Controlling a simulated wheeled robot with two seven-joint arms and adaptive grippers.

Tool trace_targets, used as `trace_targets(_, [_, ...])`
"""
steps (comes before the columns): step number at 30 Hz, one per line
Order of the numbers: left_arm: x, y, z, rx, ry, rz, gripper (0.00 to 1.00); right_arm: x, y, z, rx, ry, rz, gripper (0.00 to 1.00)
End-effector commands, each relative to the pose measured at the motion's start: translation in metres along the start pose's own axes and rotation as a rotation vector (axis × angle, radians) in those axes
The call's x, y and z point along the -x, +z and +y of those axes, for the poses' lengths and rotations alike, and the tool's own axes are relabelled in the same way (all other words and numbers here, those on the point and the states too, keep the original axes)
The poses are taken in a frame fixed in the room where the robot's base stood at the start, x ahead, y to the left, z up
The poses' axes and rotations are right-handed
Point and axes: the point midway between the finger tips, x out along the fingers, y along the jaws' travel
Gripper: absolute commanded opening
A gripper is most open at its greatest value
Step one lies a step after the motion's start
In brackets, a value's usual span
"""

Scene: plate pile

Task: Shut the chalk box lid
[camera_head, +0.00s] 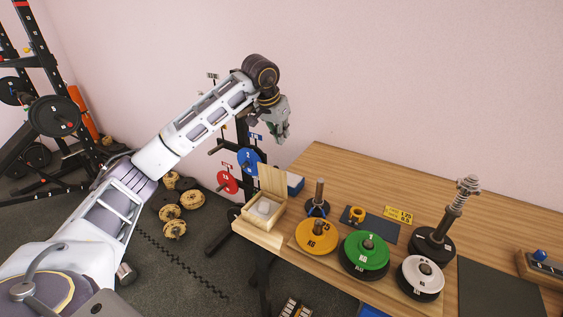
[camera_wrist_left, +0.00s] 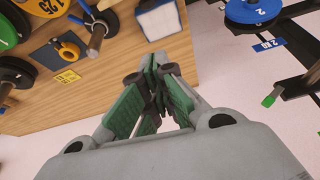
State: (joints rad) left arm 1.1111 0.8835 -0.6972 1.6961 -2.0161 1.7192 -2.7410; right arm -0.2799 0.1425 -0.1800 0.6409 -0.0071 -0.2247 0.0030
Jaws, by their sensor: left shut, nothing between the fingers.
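The wooden chalk box (camera_head: 258,222) stands at the left end of the table, with a white chalk block (camera_head: 264,207) inside. Its lid (camera_head: 272,181) is open and stands roughly upright at the back of the box. My left gripper (camera_head: 277,140) is shut and empty, in the air above and beyond the lid, apart from it. In the left wrist view its green fingers (camera_wrist_left: 156,72) are together at the tips. I cannot make out the chalk box in that view. My right gripper is not in view.
A blue box (camera_head: 295,185) with a white top stands just behind the lid; it also shows in the wrist view (camera_wrist_left: 160,20). Orange (camera_head: 316,236), green (camera_head: 366,251) and white (camera_head: 421,275) plates lie to the right. A rack with a blue plate (camera_head: 249,160) stands beyond the table.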

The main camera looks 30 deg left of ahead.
Motion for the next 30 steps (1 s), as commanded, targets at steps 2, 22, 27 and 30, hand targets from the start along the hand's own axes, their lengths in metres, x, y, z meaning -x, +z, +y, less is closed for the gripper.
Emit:
trace_targets(2, [0.001, 0.000, 0.000, 0.000, 0.000, 0.000, 0.00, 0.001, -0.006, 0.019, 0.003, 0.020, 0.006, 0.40])
trace_targets(22, [-0.035, 0.000, 0.000, 0.002, 0.001, -0.003, 0.00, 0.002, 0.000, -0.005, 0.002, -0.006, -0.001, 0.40])
trace_targets(27, [-0.057, 0.000, 0.001, 0.001, 0.001, -0.003, 0.00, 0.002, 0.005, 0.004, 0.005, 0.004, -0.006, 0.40])
trace_targets(30, [-0.070, 0.000, 0.001, 0.002, 0.002, -0.002, 0.00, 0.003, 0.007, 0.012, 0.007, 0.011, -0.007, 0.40])
